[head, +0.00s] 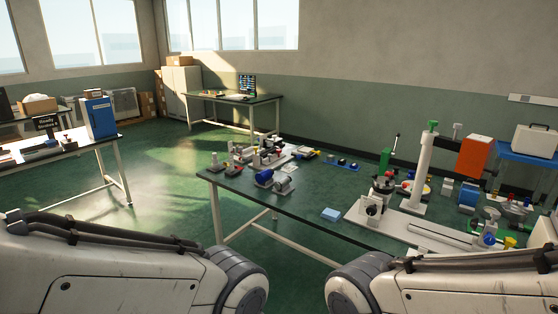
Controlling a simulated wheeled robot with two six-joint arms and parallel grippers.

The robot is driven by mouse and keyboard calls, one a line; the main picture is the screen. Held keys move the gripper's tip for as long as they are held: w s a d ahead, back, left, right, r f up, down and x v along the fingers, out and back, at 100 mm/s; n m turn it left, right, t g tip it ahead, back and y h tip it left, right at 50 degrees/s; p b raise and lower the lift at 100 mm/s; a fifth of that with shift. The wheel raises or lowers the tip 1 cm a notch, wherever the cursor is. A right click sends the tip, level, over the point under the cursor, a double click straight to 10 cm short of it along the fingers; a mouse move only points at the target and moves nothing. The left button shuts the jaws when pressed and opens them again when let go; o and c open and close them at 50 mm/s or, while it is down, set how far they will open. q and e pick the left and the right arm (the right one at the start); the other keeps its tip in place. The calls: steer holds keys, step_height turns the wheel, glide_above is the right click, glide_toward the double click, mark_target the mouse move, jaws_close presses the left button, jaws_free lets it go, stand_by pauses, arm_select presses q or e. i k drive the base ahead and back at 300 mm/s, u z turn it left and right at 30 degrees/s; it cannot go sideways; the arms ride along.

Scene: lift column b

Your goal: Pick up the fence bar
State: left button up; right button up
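A long pale grey bar (440,236) lies along the white base plate (392,236) of the machine on the right part of the dark workbench. It looks like the fence bar, but at this size I cannot be sure. Its right end is near a blue round part. My two arms fill the bottom left and bottom right of the head view, below and in front of the bench. Both grippers are out of the picture, so what they hold is hidden.
A white column (420,170) with a green top rises from the plate, beside an orange box (475,158). A light blue block (331,215) lies on the bench's front edge. A blue binder (99,117) stands on another table.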

mark_target(250, 148)
steer(key=u, duration=0.25)
steer(key=i, duration=2.4)
steer(key=u, duration=0.15)
